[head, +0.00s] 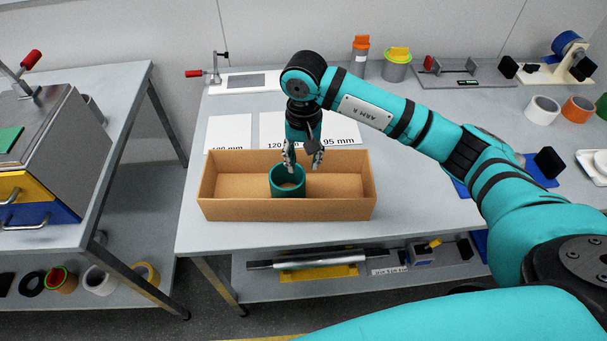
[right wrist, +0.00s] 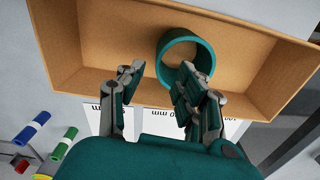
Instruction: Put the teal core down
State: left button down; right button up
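The teal core (head: 288,192), a short hollow ring, stands upright on the floor of an open cardboard box (head: 340,209), near the box's middle. It also shows in the right wrist view (right wrist: 207,50), with box floor visible through its hole. My right gripper (head: 303,164) points down just behind and above the core, its fingers spread. In the right wrist view the gripper (right wrist: 160,80) has a clear gap between its fingers, and one finger overlaps the core's near rim. Whether that finger touches the core I cannot tell. My left gripper is not in view.
White labelled sheets (head: 229,132) lie behind the box. Orange and yellow-topped containers (head: 397,68) stand at the back. A clamp fixture (head: 240,82) is at back left, and tape rolls (head: 542,110) are at right. The table's left front is clear.

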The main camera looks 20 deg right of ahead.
jog(key=shift+r+b, duration=0.5)
jog(key=shift+r, duration=2.3)
jog(key=shift+s+f, duration=0.1)
